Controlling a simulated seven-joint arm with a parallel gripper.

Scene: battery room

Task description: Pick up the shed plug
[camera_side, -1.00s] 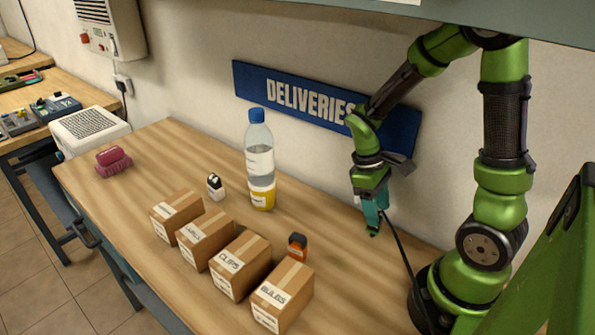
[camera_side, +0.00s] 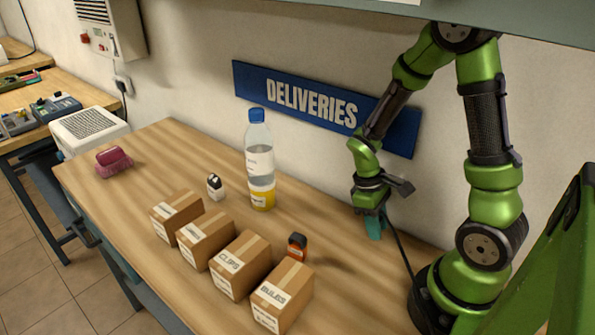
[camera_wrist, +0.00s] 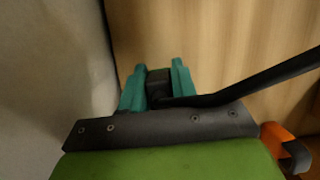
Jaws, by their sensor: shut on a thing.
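The shed plug (camera_wrist: 158,84) shows in the wrist view as a small black block between my two teal fingers. A thick black lead runs from beside it toward the upper right of that view. My gripper (camera_side: 375,226) is shut on the plug, low over the right part of the bench near the wall. In the side view the fingers hide the plug, and a dark lead hangs from there toward my base. I cannot tell whether the plug touches the bench.
A small orange and black item (camera_side: 297,246) stands left of my gripper. Several cardboard boxes (camera_side: 240,264) line the front edge. A bottle (camera_side: 260,160), a small white and black item (camera_side: 214,187) and a pink block (camera_side: 113,160) stand farther left. The DELIVERIES sign (camera_side: 310,105) is behind.

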